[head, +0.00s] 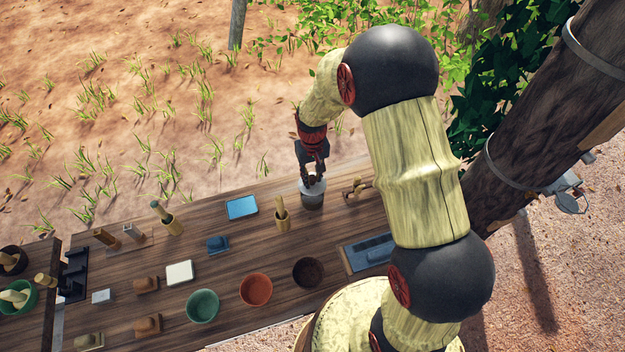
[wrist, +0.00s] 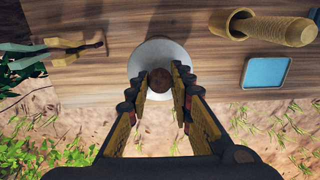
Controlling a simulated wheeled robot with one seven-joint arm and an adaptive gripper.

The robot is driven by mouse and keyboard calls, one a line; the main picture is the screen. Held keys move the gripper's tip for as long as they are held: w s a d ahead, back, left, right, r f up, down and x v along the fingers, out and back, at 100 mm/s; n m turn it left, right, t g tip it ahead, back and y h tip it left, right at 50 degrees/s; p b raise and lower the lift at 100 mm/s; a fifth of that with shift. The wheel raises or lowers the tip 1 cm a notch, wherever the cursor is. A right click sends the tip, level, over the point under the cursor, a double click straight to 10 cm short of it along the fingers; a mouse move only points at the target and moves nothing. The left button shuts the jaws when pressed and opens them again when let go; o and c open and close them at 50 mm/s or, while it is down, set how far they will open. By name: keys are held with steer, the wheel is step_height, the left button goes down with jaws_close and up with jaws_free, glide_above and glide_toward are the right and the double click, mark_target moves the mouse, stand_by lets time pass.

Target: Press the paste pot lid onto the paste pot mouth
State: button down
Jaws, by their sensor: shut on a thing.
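The paste pot (head: 312,200) is a dark grey pot standing near the far edge of the wooden table. The paste pot lid is pale and round with a brown knob; in the head view the lid (head: 313,186) sits at the pot's mouth. In the wrist view the lid (wrist: 160,55) covers the pot from above, so I cannot tell whether it is fully seated. My gripper (head: 312,175) points down over the pot. In the wrist view my gripper (wrist: 160,85) has its two fingers closed on either side of the lid's knob (wrist: 160,78).
A wooden cup holding a tan tool (head: 282,215) stands just left of the pot, with a blue tray (head: 241,207) beyond it. A brass-coloured tool (head: 357,187) lies to the right. Brown (head: 308,272), orange (head: 256,290) and green (head: 203,306) bowls stand nearer the front edge.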

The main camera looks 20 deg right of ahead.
mark_target(313, 187)
stand_by(0.3)
steer(key=shift+f+b, duration=1.1)
steer(key=shift+f, duration=1)
steer(key=shift+f+b, duration=0.5)
steer(key=shift+f, duration=0.5)
steer(key=c, duration=1.5)
jaws_free()
